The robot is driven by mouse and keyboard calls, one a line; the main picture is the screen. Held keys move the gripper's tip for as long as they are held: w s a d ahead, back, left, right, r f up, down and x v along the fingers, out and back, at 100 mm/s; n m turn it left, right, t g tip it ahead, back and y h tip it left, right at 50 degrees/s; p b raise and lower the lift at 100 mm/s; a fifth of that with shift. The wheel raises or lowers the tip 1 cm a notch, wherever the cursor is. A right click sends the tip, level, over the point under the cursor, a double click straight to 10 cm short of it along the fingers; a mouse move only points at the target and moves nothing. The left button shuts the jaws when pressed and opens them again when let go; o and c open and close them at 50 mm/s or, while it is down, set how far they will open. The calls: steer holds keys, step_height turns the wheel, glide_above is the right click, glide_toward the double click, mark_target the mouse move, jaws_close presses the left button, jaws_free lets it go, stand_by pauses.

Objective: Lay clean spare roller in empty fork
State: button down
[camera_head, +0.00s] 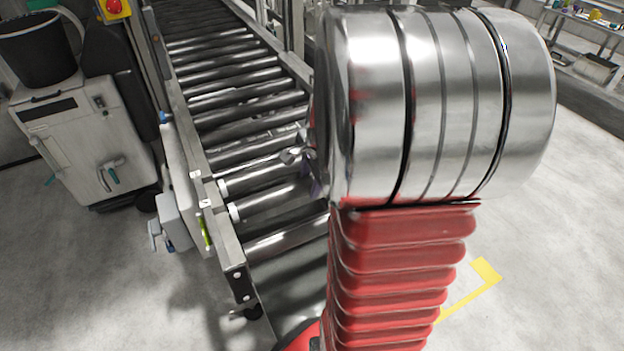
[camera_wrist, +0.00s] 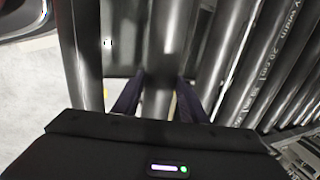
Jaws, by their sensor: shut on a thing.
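My gripper (camera_wrist: 157,98) shows in the wrist view with its two dark purple fingers shut on a grey metal roller (camera_wrist: 160,50) that runs between them. In the head view my gripper (camera_head: 308,165) is mostly hidden behind my arm, low over the near end of the roller conveyor (camera_head: 240,262). Two rollers with white ends lie near it, one farther (camera_head: 262,174) and one nearer (camera_head: 275,201). I cannot tell from the head view which one is held, or whether it touches its seat. The fork seats under it are hidden.
A grey machine with a black bucket (camera_head: 80,130) stands left of the conveyor. Grey boxes (camera_head: 172,222) hang on the conveyor's left rail. A yellow floor mark (camera_head: 485,271) lies at right on open floor. More rollers (camera_wrist: 235,50) lie close right of my fingers.

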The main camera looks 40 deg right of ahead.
steer(key=shift+f, duration=0.15)
steer(key=shift+f, duration=0.65)
stand_by(0.4)
steer(key=c, duration=1.3)
jaws_free()
steer(key=shift+c, duration=0.2)
steer(key=o, duration=0.3)
steer(key=shift+f, duration=0.1)
steer(key=v, duration=1.4)
